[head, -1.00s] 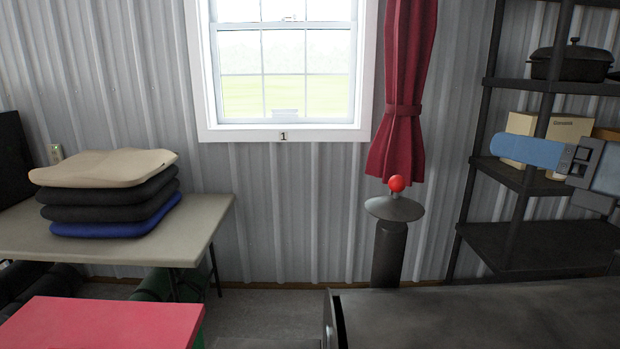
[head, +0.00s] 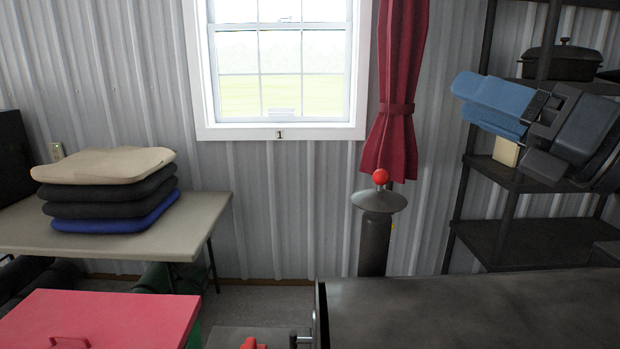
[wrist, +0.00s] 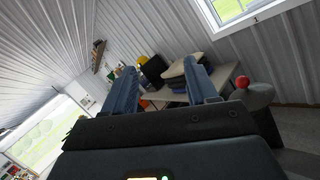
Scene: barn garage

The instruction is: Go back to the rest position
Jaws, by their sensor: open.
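My gripper (head: 487,104) is at the right of the head view, raised in front of the dark shelf rack, its blue fingers pointing left. In the wrist view my gripper (wrist: 162,88) shows two blue fingers set well apart, with nothing held between them. Beyond the fingers, the wrist view shows the table with the stacked cushions, tilted in the picture.
A dark grey surface (head: 470,310) spans the lower right. A grey post with a red ball (head: 380,177) stands behind it. Stacked cushions (head: 105,195) lie on a table (head: 190,225) at left, near a red box (head: 110,320). The shelf rack (head: 490,220) stands at right.

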